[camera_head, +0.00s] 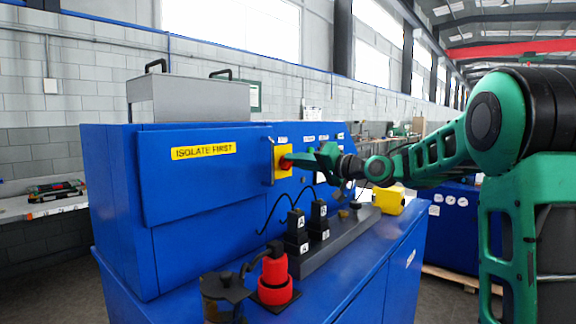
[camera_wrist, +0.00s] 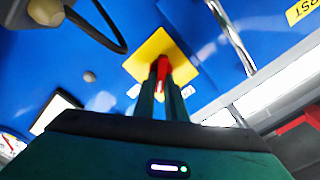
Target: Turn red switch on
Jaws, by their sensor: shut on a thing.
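The red switch (camera_head: 285,163) sits on a yellow plate (camera_head: 279,154) on the front of the blue machine (camera_head: 215,200). My gripper (camera_head: 296,160) reaches it from the right, with its fingertips at the switch. In the wrist view, the red switch (camera_wrist: 162,74) shows between the two green fingers (camera_wrist: 161,90), with the yellow plate (camera_wrist: 143,52) behind it. The fingers are shut on the switch. The fingers hide part of the switch, and I cannot tell its exact turn position.
A metal handle (camera_head: 271,162) stands just left of the yellow plate. Below are black connector blocks (camera_head: 297,225) with a looping cable, a red part (camera_head: 274,275) and a dark pot (camera_head: 222,298). A yellow object (camera_head: 388,201) sits on the right. An "ISOLATE FIRST" label (camera_head: 203,151) is at left.

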